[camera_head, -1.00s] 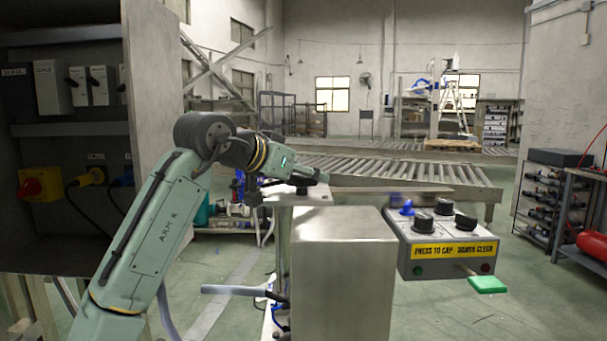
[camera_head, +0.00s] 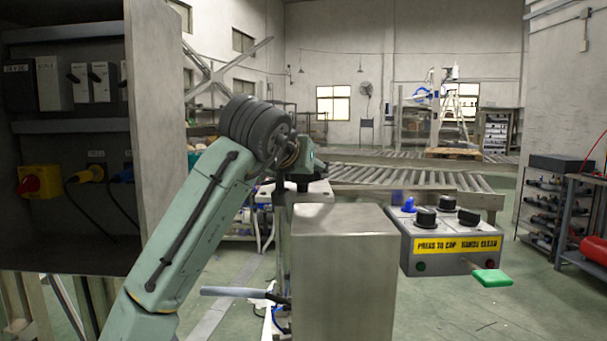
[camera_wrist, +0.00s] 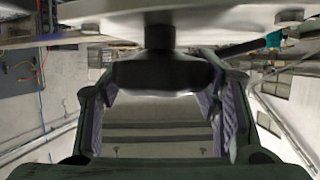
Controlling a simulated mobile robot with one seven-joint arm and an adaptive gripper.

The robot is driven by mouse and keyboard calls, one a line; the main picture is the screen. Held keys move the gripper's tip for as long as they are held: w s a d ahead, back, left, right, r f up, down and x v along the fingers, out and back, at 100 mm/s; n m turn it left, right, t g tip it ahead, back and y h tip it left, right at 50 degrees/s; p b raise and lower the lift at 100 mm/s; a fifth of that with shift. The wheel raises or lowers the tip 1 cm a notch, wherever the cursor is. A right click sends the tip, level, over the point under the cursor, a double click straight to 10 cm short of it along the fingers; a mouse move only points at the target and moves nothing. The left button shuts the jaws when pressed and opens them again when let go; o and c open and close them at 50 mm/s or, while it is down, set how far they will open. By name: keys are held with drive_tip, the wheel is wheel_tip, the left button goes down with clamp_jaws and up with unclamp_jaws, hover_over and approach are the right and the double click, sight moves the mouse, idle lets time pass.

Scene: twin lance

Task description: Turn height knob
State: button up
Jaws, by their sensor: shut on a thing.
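The height knob appears to be the dark round knob (camera_wrist: 160,72) on a short stem below a pale plate (camera_wrist: 225,20) in the wrist view, where the scene looks upside down. My gripper (camera_wrist: 158,92) has its ridged pads on either side of this knob and is shut on it. In the head view my gripper (camera_head: 300,176) is low at the white plate behind the steel box, and my arm mostly hides it.
A steel box (camera_head: 343,260) stands close in front. To its right is a control box (camera_head: 455,262) with black knobs, a blue part (camera_head: 408,204) and a green paddle (camera_head: 492,278). An electrical cabinet (camera_head: 68,130) is at left. Roller conveyors (camera_head: 420,177) run behind.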

drive_tip(key=o, duration=1.2)
drive_tip(key=shift+s, duration=0.1)
drive_tip(key=v, duration=1.1)
drive_tip(key=shift+s+r, duration=0.15)
drive_tip(key=shift+s, duration=0.2)
drive_tip(key=shift+c, duration=0.2)
